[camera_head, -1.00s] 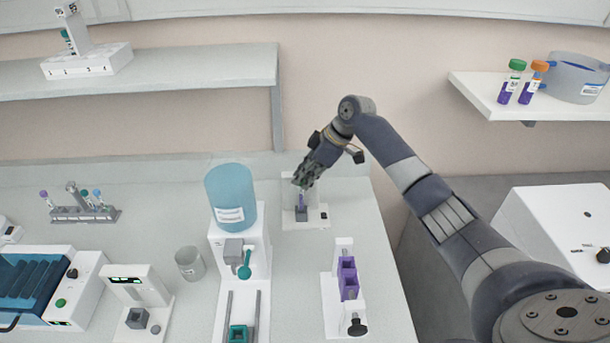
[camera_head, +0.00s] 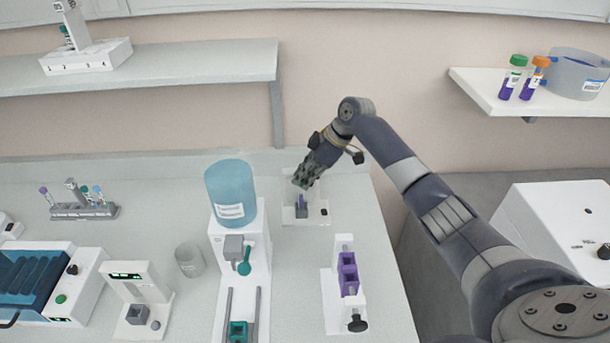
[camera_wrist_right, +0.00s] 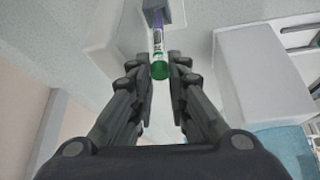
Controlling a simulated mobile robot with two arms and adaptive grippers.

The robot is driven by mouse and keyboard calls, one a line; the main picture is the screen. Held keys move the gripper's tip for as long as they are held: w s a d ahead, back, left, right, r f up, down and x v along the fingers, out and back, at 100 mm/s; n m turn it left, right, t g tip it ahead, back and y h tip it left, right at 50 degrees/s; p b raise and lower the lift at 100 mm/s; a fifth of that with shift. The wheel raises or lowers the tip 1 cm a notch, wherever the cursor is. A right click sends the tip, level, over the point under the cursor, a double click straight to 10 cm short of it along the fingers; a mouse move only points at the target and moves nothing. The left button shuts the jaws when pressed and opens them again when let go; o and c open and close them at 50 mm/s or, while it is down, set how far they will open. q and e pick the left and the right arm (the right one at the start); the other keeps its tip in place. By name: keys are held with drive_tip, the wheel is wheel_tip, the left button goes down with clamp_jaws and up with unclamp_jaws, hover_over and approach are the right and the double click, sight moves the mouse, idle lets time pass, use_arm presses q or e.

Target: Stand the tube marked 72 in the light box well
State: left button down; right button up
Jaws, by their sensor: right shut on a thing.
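A tube with a green cap and purple contents shows in the right wrist view (camera_wrist_right: 158,40); its label is too small to read. My right gripper (camera_wrist_right: 159,70) is shut on the tube at its cap end. In the head view the purple part of the tube (camera_head: 302,200) points down into the grey well (camera_head: 302,212) of a small white box (camera_head: 289,215) at the back of the bench. The tube looks about upright. My right gripper (camera_head: 302,183) hides its cap there. How deep the tube sits in the well I cannot tell. My left gripper is not in view.
A white stand with a blue container (camera_head: 231,190) is left of the box. A white holder with purple blocks (camera_head: 348,283) is in front. A rack with several tubes (camera_head: 85,212) is at the left. Two capped tubes (camera_head: 521,77) stand on the right shelf.

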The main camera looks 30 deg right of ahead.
drive_tip(key=shift+f, duration=0.55)
drive_tip(key=o, duration=0.9)
drive_tip(key=shift+c, duration=0.2)
drive_tip(key=shift+r, duration=0.1)
drive_tip(key=v, duration=1.2)
drive_tip(key=shift+s, duration=0.1)
